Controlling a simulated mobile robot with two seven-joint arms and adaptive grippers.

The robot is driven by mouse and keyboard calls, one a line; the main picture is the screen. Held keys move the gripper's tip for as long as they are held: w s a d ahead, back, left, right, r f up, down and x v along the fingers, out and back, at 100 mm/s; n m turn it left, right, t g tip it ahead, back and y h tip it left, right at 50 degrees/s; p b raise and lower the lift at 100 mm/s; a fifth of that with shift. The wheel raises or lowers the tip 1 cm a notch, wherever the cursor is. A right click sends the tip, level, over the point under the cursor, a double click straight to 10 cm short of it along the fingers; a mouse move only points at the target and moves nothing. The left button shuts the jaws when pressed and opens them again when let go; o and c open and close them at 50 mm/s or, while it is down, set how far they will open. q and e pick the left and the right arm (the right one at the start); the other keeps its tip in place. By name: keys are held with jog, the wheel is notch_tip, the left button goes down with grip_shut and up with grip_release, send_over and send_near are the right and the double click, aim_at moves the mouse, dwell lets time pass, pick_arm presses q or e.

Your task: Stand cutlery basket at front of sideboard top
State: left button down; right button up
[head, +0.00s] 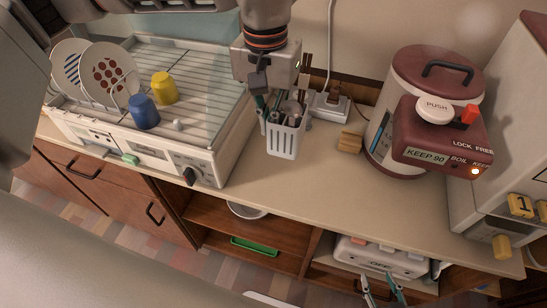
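The cutlery basket (283,144) is white and slotted, with several utensils standing in it. It is upright over the sideboard top (330,185), right of the dish dryer; I cannot tell whether its base touches the surface. My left gripper (285,112) reaches down from above, with its fingers at the basket's left and right sides, and looks shut on it. The gripper body hides part of the basket's back and the utensils. My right gripper (380,279) is open and empty at the bottom, in front of the sideboard's lower shelf, its teal-padded fingers apart.
The dish dryer (205,155) at left holds plates, a blue cup (144,112) and a yellow cup (164,87). A maroon-lidded water boiler (400,125) stands at right. A small wooden block (350,142) and a power socket (328,106) lie behind. The front strip of the top is clear.

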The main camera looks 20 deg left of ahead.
pick_arm(q)
notch_tip(320, 180, down, 12)
jog(key=shift+r+b, duration=0.1)
jog(key=shift+b, duration=0.2)
dwell(0.3)
jog(key=c, duration=2.7)
grip_release()
jog(key=shift+f, duration=0.2)
jog(key=o, duration=0.4)
jog(key=shift+r, duration=0.1)
